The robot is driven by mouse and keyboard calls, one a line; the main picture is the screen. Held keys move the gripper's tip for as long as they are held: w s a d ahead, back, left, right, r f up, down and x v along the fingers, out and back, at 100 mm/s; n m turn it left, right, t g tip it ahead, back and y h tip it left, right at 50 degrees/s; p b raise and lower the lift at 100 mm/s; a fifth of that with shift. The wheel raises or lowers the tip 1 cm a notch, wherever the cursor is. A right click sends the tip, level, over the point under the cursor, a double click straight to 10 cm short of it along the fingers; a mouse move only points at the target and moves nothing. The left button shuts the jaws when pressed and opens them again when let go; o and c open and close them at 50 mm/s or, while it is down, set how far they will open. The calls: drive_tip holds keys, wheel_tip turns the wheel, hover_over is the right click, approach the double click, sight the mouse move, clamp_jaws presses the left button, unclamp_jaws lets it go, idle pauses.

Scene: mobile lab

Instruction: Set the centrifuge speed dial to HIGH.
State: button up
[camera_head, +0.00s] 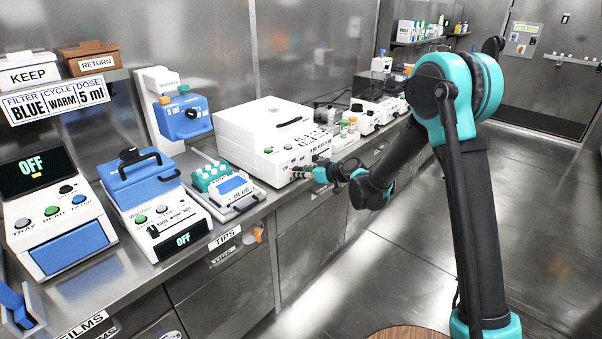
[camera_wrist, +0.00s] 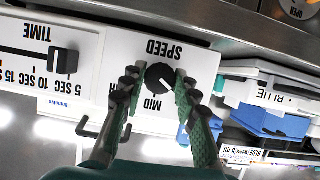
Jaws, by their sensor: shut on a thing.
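The centrifuge (camera_head: 262,122) is a large white box with a closed lid on the bench in the head view. In the wrist view its front panel (camera_wrist: 110,45) shows upside down, with the words SPEED and MID readable. The speed dial (camera_wrist: 159,78) is a round black knob with a small pale mark. MID is printed beside it; a label at the left is partly hidden by a finger. My gripper (camera_wrist: 157,76) has its fingers on either side of the dial and is shut on it. In the head view my gripper (camera_head: 318,173) is at the centrifuge's front; the dial is hidden there.
A black TIME slider (camera_wrist: 65,63) lies left of the dial in the wrist view. A blue-and-white tray marked BLUE (camera_head: 235,188) stands left of the centrifuge in the head view. The floor (camera_head: 400,250) in front is clear.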

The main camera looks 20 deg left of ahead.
drive_tip(key=m+g+y, duration=0.1)
drive_tip(key=m+y, duration=0.1)
drive_tip(key=m, duration=0.4)
drive_tip(key=m+g+y, duration=0.2)
drive_tip(key=m+y, duration=0.1)
drive_tip(key=m, duration=0.3)
drive_tip(key=m+g+y, duration=0.1)
drive_tip(key=m+y, duration=0.1)
drive_tip(key=m, duration=0.4)
drive_tip(key=shift+w+d+f+m+g, duration=0.15)
drive_tip(key=shift+w+f+m+g, duration=0.15)
drive_tip(key=shift+f, duration=0.1)
drive_tip(key=shift+m+y, duration=0.3)
idle(0.3)
drive_tip(key=o, duration=1.2)
drive_tip(key=shift+c, duration=0.2)
drive_tip(key=d+f, duration=0.2)
drive_tip(key=d, duration=0.9)
drive_tip(key=shift+s+d, duration=0.3)
drive_tip(key=shift+d, duration=0.1)
